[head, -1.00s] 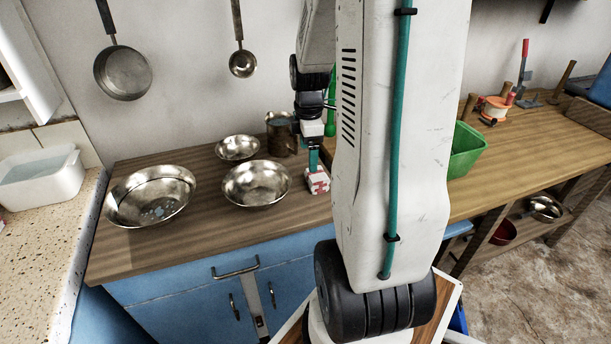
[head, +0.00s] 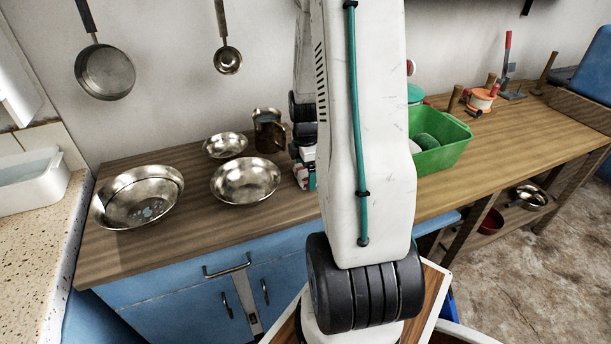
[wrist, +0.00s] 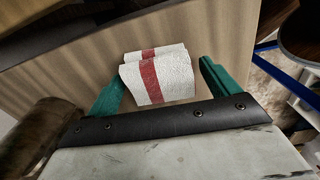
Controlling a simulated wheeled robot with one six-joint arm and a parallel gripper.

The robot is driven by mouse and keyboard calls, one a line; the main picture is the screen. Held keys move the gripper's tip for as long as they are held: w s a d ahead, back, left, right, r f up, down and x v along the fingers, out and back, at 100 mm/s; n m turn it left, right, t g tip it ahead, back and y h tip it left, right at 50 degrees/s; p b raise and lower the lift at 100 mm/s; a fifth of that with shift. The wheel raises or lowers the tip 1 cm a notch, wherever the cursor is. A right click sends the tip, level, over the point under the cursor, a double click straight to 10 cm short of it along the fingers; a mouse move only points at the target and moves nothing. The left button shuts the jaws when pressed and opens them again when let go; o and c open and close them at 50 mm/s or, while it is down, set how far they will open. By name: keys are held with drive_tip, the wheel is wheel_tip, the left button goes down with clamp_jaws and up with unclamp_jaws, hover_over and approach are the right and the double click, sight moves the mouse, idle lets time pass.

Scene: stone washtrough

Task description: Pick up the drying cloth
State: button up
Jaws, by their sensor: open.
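The drying cloth (wrist: 158,75) is a folded white cloth with a red stripe. In the wrist view it lies on the wooden counter between the two green fingers of my gripper (wrist: 162,70). The fingers stand apart, one on each side of it, and my gripper is open. In the head view a bit of the cloth (head: 300,175) shows beside my gripper. The rest of it is hidden behind my arm.
Three metal bowls stand to the left: a large one (head: 138,197), a middle one (head: 246,181) and a small one (head: 225,145). A dark metal jug (head: 267,132) stands behind the cloth. A green bin (head: 445,153) stands right of my arm.

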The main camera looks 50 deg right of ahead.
drive_tip(key=shift+c, duration=0.4)
drive_tip(key=c, duration=1)
drive_tip(key=shift+r, duration=0.1)
drive_tip(key=shift+r, duration=0.5)
wheel_tip(320, 180, up, 2)
drive_tip(key=shift+r, duration=0.1)
drive_tip(key=shift+s+r, duration=0.2)
drive_tip(key=shift+s, duration=0.5)
drive_tip(key=s, duration=0.4)
drive_tip(key=s+r, duration=0.1)
drive_tip(key=s, duration=0.9)
drive_tip(key=shift+s+d+r, duration=0.15)
drive_tip(key=shift+s+d, duration=0.1)
drive_tip(key=shift+d, duration=0.1)
